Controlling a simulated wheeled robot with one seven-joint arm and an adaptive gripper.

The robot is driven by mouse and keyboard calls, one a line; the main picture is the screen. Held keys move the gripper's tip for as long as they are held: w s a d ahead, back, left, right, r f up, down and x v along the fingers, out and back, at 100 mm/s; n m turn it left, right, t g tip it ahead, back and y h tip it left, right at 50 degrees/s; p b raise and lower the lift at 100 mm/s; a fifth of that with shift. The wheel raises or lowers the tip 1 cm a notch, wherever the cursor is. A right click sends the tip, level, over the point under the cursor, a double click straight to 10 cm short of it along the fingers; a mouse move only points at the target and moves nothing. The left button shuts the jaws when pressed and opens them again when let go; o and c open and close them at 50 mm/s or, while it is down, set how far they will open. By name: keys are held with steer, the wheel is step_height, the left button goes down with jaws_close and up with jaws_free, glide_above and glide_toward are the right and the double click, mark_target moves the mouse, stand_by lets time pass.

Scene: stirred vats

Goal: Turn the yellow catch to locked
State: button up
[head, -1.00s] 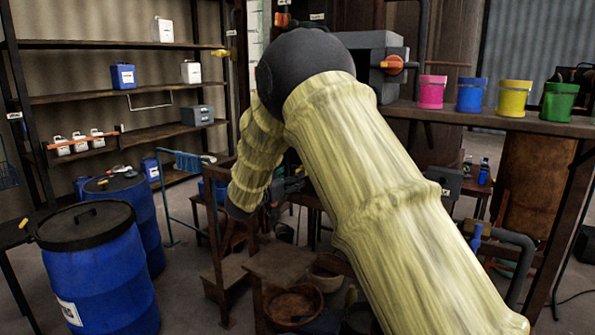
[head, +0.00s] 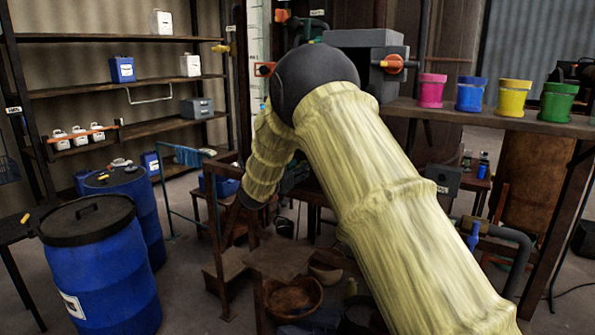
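A small yellow lever (head: 220,48) sticks out to the left from the dark post at the right end of the shelves, and may be the yellow catch. Another small yellow piece (head: 25,219) shows at the far left, by the blue drum. My padded arm crosses the middle, with its forearm bent down behind the elbow.
A grey box with an orange knob (head: 395,63) stands behind my elbow; a red-orange switch (head: 265,69) is left of it. Coloured pots line the right shelf (head: 480,118). Blue drums (head: 98,270) stand at left. Some floor is free between drums and the wooden stand (head: 280,258).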

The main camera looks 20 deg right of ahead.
steer(key=shift+f+m+b, duration=0.2)
steer(key=shift+m+b, duration=0.1)
steer(key=shift+b, duration=0.25)
steer(key=shift+c, duration=0.4)
steer(key=m+b, duration=0.8)
steer(key=b, duration=0.3)
steer(key=m+b, duration=0.9)
steer(key=b, duration=0.2)
steer(key=shift+s+d+f+b, duration=0.15)
steer(key=shift+f+b, duration=0.05)
steer(key=shift+b, duration=0.2)
steer(key=shift+m, duration=0.3)
steer(key=o, duration=1)
steer(key=shift+r, duration=0.15)
steer(key=v, duration=1.2)
